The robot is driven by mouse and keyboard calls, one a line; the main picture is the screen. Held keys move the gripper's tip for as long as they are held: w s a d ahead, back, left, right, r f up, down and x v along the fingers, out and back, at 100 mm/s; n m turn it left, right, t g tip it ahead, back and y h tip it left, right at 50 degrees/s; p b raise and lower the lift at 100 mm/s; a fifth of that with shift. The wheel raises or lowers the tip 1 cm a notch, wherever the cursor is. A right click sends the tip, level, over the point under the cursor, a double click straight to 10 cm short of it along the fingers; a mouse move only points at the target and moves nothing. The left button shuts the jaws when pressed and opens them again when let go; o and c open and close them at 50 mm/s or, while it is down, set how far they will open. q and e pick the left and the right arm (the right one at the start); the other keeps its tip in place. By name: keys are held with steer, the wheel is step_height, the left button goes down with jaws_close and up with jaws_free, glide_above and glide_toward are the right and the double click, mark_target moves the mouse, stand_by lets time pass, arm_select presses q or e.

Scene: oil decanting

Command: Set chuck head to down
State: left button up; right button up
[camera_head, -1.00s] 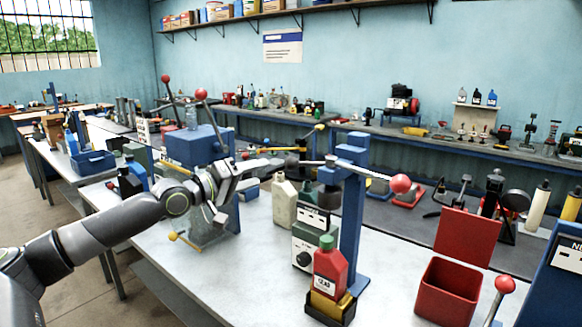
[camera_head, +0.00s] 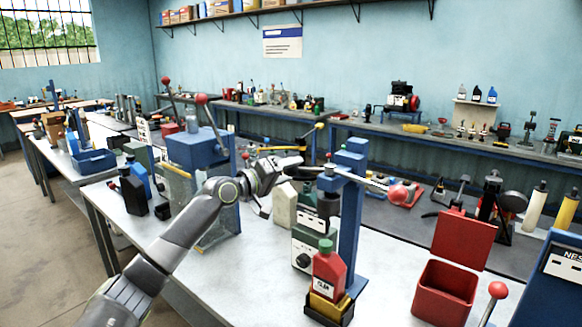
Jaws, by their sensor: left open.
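A blue column press (camera_head: 349,215) stands on the bench, with a dark chuck head (camera_head: 328,200) under its arm. A thin lever rod runs right from the press to a red ball knob (camera_head: 399,192), which overlaps red items behind it. A red bottle with a green cap (camera_head: 328,270) stands in a yellow and black holder at the press's foot. My left gripper (camera_head: 296,165) is open and empty, left of the press's top and apart from the chuck head as far as I can tell. My right gripper is not in view.
A pale bottle (camera_head: 285,205) and a green box with a dial (camera_head: 303,250) stand left of the press. A blue-topped machine (camera_head: 197,147) with a red-knobbed lever stands further left. A red open box (camera_head: 445,292) lies to the right. Bare bench shows at the front.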

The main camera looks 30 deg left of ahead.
arm_select(q)
steer(key=shift+w+d, duration=0.2)
steer(key=shift+w, duration=0.3)
